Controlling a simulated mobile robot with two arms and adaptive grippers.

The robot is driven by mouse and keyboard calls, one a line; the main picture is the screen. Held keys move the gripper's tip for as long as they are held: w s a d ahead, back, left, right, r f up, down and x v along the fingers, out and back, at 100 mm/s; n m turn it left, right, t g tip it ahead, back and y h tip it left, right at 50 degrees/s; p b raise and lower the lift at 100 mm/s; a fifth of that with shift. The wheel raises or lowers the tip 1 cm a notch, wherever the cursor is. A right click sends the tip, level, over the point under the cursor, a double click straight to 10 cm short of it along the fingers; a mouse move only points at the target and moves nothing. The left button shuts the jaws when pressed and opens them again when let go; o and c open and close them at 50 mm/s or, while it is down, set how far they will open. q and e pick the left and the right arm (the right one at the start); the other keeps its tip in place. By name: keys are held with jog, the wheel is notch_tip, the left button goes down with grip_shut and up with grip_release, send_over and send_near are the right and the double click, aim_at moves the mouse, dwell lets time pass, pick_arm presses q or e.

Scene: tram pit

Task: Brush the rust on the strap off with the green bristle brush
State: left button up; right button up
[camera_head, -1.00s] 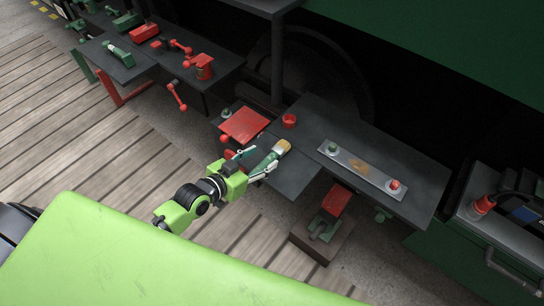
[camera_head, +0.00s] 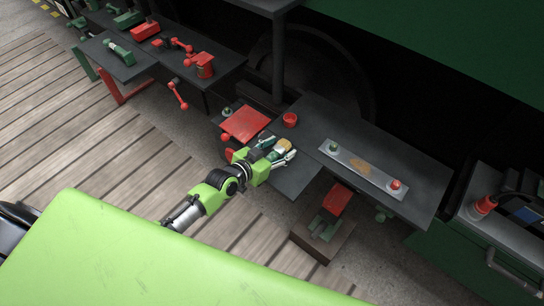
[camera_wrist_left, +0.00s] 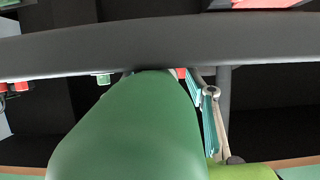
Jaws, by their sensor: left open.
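The strap (camera_head: 343,158) is a flat grey metal bar on the dark bench, with an orange-brown rust patch (camera_head: 361,166) near its middle. The green bristle brush (camera_head: 284,147), with tan bristles, lies at the front left of the bench, mostly hidden by my gripper. My left gripper (camera_head: 278,150) is open, with its fingers on either side of the brush. In the left wrist view a large green rounded shape, seemingly the brush handle (camera_wrist_left: 130,130), fills the middle close to the camera. I cannot tell whether the fingers touch it. My right gripper is in neither view.
A green-based knob (camera_head: 333,147) and a red one (camera_head: 395,185) stand at the strap's ends. A red cup (camera_head: 290,119) and a red plate (camera_head: 244,123) are behind the gripper. A red-and-green tool (camera_head: 331,210) sits below the bench. The bench between brush and strap is clear.

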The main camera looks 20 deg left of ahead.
pick_arm(q)
jog(key=c, duration=1.2)
jog(key=shift+r, duration=0.15)
jog(key=shift+r, duration=0.25)
notch_tip(320, 180, up, 2)
jog(key=shift+r+p, duration=0.25)
jog(key=shift+p, duration=0.2)
jog(key=s+r, duration=0.1)
jog(key=r, duration=0.1)
jog(key=s+a+r, duration=0.1)
jog(key=s+r, duration=0.3)
jog(key=shift+a+r+p, duration=0.1)
jog(key=shift+a+p, duration=0.25)
jog(key=shift+a, duration=0.05)
jog(key=v, duration=0.9)
jog(key=shift+s+b, duration=0.15)
jog(key=shift+b, duration=0.15)
jog(key=shift+a+r, duration=0.1)
